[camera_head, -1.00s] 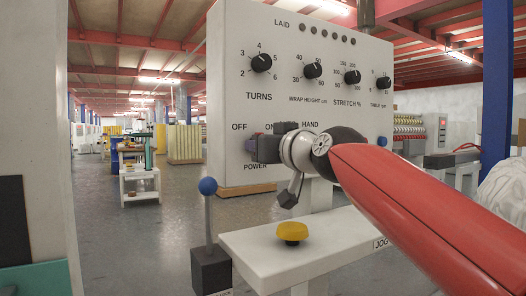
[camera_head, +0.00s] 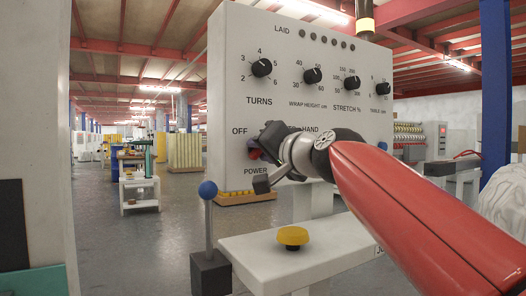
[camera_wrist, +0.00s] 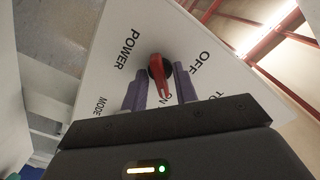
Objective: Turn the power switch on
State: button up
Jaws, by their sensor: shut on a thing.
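The power switch is a red knob (camera_wrist: 160,76) on the white control panel (camera_head: 225,75). In the wrist view its pointer is turned toward the ON label, away from OFF. My gripper (camera_wrist: 161,88) is shut on the knob, with one purple finger on each side. In the head view my gripper (camera_head: 258,148) is rolled over at the panel's lower left, above the POWER label. A bit of the red knob (camera_head: 254,155) shows there; the ON label is hidden behind the gripper.
Several black dials line the panel above. A white shelf (camera_head: 255,245) with a yellow button (camera_head: 292,237) stands below my arm. A lever with a blue ball (camera_head: 208,189) is at its left. A post at the panel's top carries a bright yellow band (camera_head: 364,25).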

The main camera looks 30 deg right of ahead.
dwell(0.4)
jog(key=o, duration=0.6)
jog(key=s, duration=0.8)
jog(key=shift+b, duration=0.35)
jog(key=shift+d, duration=0.15)
